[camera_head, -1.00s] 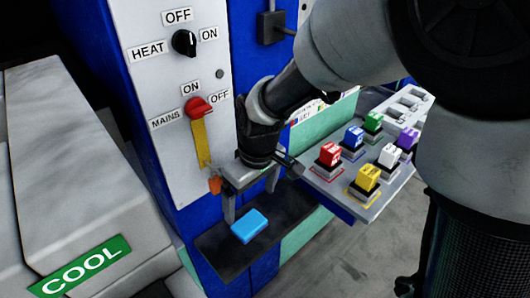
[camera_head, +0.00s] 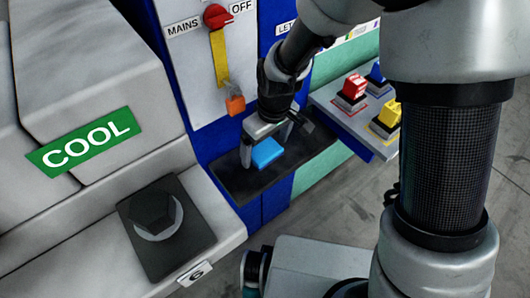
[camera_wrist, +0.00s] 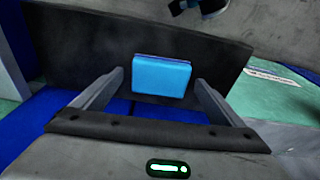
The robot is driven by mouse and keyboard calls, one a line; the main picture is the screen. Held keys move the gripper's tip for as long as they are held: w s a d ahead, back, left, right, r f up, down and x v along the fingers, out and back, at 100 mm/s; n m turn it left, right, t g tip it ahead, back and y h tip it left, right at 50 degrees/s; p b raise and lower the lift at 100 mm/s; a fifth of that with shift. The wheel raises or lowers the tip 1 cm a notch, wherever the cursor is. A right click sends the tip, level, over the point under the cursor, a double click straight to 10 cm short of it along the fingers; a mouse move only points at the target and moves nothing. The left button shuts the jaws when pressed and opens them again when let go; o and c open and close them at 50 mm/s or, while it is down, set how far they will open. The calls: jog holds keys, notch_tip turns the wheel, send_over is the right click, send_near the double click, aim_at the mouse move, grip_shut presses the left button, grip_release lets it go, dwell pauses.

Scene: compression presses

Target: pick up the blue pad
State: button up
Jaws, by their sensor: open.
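The blue pad (camera_head: 267,153) is a small flat block lying on a black shelf (camera_head: 236,184) on the front of the blue cabinet. In the wrist view the pad (camera_wrist: 161,78) sits between the two open fingers, with a gap on each side. My gripper (camera_head: 265,149) is open and points down over the pad. One finger is to the pad's left and the other is to its right. In the wrist view my gripper (camera_wrist: 158,79) holds nothing. I cannot tell exactly how high the fingertips are above the shelf.
A grey machine with a green COOL sign (camera_head: 85,140) stands left, with a black knob-like part (camera_head: 155,212) in front. An orange piece (camera_head: 235,105) hangs by the yellow strip behind the gripper. A grey tray (camera_head: 340,117) with red, blue and yellow blocks is right of the shelf.

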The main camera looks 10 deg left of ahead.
aim_at(268, 152)
jog(key=c, duration=1.1)
jog(key=shift+r, duration=0.1)
jog(key=shift+s+d+r+p, duration=0.25)
jog(key=shift+d+r+p, duration=0.1)
jog(key=shift+r, duration=0.15)
notch_tip(268, 152, up, 6)
jog(key=shift+f+p, duration=0.1)
jog(key=shift+p, duration=0.55)
jog(key=s+d+b, duration=0.7)
jog(key=s+d, duration=0.5)
jog(key=d, duration=0.2)
jog(key=shift+s+d, duration=0.25)
